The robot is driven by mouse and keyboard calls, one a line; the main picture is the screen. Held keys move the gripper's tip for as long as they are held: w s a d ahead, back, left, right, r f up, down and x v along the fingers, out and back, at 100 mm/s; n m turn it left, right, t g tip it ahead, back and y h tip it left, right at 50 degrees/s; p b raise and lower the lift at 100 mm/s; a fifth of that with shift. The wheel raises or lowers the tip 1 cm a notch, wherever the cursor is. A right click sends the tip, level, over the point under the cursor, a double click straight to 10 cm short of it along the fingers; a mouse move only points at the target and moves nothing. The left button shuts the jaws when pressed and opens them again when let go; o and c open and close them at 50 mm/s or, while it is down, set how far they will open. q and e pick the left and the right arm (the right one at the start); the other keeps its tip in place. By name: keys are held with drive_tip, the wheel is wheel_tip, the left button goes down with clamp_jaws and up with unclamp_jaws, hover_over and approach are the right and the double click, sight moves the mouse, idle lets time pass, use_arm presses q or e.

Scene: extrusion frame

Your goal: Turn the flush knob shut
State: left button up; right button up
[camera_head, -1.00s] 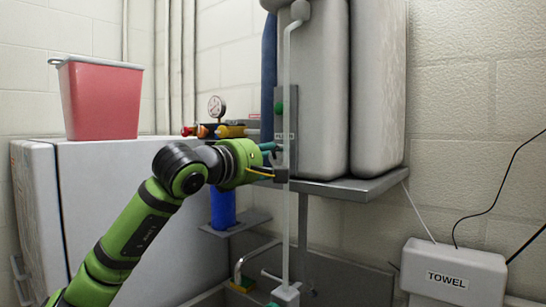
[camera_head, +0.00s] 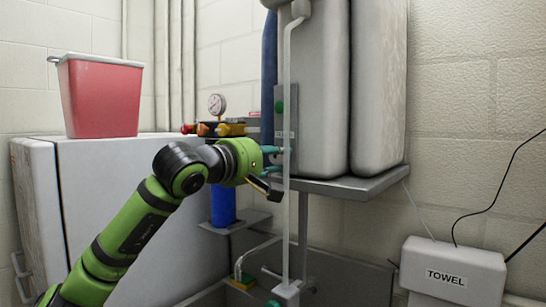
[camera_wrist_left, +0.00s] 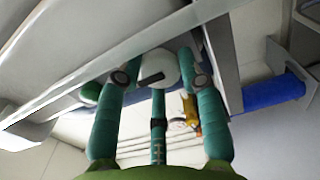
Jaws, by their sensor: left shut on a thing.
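My left gripper (camera_head: 275,159) reaches in from the left to a narrow grey panel (camera_head: 284,121) beside the white tanks. In the left wrist view a pale round knob with a dark slot or bar (camera_wrist_left: 157,70) sits between the teal fingers, which are shut on it. It appears to be the flush knob. In the head view the fingers and a thin pale pipe hide this knob. A green round knob (camera_head: 279,105) is higher on the panel and also shows in the left wrist view (camera_wrist_left: 90,93). My right gripper is not in view.
The thin vertical pipe (camera_head: 287,215) runs just in front of the panel. A grey shelf (camera_head: 352,185) holds the tanks (camera_head: 318,90). A gauge (camera_head: 217,104), valves and a blue cylinder (camera_head: 223,204) are behind my gripper. A red bin (camera_head: 101,97) stands on the white cabinet (camera_head: 95,160).

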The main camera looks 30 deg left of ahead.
use_arm(q)
drive_tip(key=o, duration=1.1)
drive_tip(key=shift+a, duration=0.1)
drive_tip(key=shift+o, duration=0.2)
drive_tip(key=shift+w, duration=0.1)
drive_tip(key=s+a, duration=0.1)
drive_tip(key=s, duration=1.1)
